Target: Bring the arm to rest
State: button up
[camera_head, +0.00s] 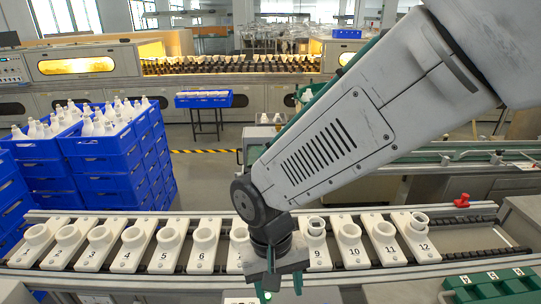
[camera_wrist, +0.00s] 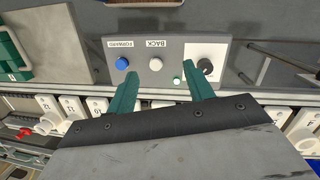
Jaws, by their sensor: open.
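My gripper (camera_head: 280,287) hangs at the end of my arm, low over the near edge of the conveyor in the head view. In the wrist view its two green fingers (camera_wrist: 158,76) are spread apart with nothing between them. Beyond the fingertips is a grey control panel (camera_wrist: 220,50) with a blue button (camera_wrist: 122,63) marked FORWARD, a white button (camera_wrist: 156,64) marked BACK, a black knob (camera_wrist: 205,66) and a small green light (camera_wrist: 177,79). I cannot tell how far the fingertips are from the panel. My arm hides part of the holders behind it.
A row of numbered white holders (camera_head: 168,244) with round sockets sits on the conveyor. A green tray (camera_head: 492,285) is at the lower right. Blue crates (camera_head: 104,163) of white bulbs are stacked at left. A red part (camera_head: 462,200) sits on the right conveyor edge.

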jog(key=s+d+r+m+t, duration=0.1)
jog(key=s+d+r, duration=0.1)
jog(key=d+r, duration=0.3)
jog(key=s+d+r+t+y, duration=0.1)
jog(key=d+r, duration=0.4)
jog(key=d, duration=0.6)
jog(key=s+d+r+m, duration=0.1)
jog(key=s+d+r, duration=0.3)
jog(key=d, duration=0.5)
jog(key=shift+r+m+t, duration=0.3)
jog(key=shift+r+t, duration=0.1)
jog(key=shift+r, duration=0.25)
